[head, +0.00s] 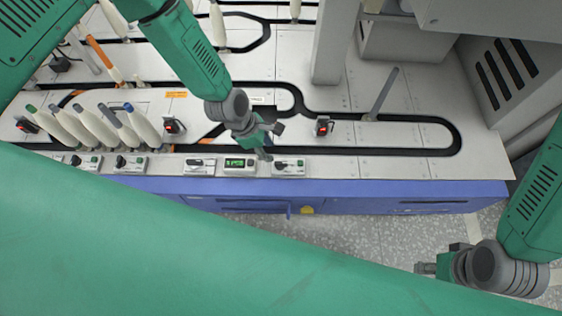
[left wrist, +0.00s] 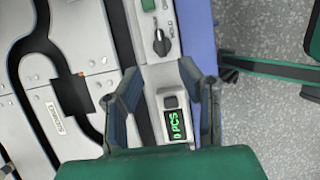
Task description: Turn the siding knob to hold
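A black rotary knob on a small white panel (head: 290,168) sits at the right end of the row of panels on the bench's front edge. In the left wrist view the knob (left wrist: 161,42) lies ahead of my fingers, beside small markings and a green part. I cannot read which panel is labelled siding. My left gripper (head: 264,146) is open and empty. In the left wrist view its fingers (left wrist: 160,92) are apart, above the panel strip near the green display (left wrist: 174,125). My right gripper (head: 436,262) is low at the right, away from the bench; its opening is unclear.
Other knob panels (head: 200,165) line the front edge to the left. White bobbins (head: 90,125) stand at the left. A black track (head: 440,122) loops over the bench, with red-lit black boxes (head: 323,127) beside it. A grey post (head: 381,95) rises at the right.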

